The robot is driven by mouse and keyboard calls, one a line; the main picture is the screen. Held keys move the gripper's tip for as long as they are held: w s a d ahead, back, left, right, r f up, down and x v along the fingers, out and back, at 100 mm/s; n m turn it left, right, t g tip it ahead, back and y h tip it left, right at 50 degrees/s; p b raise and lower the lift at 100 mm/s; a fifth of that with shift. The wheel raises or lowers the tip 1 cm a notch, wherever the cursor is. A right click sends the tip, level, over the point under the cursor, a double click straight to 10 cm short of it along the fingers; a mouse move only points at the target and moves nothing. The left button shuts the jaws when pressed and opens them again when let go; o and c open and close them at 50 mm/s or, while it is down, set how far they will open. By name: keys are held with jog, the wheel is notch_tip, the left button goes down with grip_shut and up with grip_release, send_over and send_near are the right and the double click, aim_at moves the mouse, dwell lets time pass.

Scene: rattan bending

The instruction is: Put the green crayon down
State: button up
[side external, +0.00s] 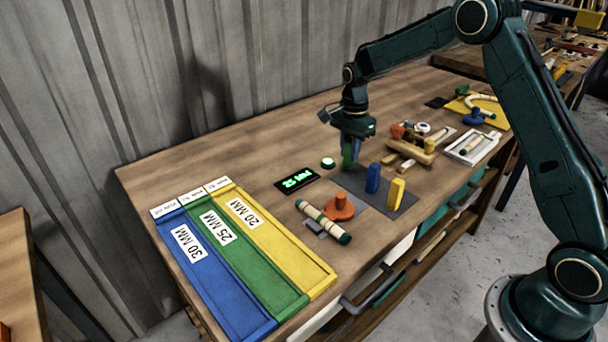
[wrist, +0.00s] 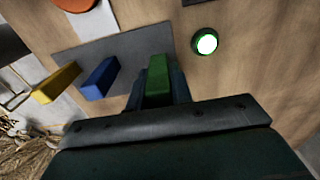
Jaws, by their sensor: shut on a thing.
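The green crayon (side external: 347,155) is a block held upright in my gripper (side external: 351,160), which is shut on it and points down. In the wrist view the green crayon (wrist: 158,75) shows between the fingers, over the edge of the dark grey mat (wrist: 130,47). I cannot tell whether its lower end touches the mat. A blue crayon (side external: 373,179) and a yellow crayon (side external: 396,193) stand upright on the mat (side external: 352,183), in a row to the right of the green one. They also show in the wrist view, blue (wrist: 99,80) and yellow (wrist: 57,83).
A lit round button (side external: 328,162) and a "25 MM" display (side external: 297,180) lie left of the gripper. An orange clamp (side external: 339,207) and a banded rod (side external: 323,222) are in front. Blue, green and yellow trays (side external: 285,296) fill the left. Wooden parts (side external: 411,150) stand right.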

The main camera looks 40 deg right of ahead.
aim_at(349, 159)
jog(key=shift+f, duration=1.45)
jog(key=shift+f, duration=0.1)
jog(key=o, duration=0.8)
notch_tip(349, 159, up, 12)
jog(key=shift+f, duration=0.1)
jog(key=shift+r, duration=0.2)
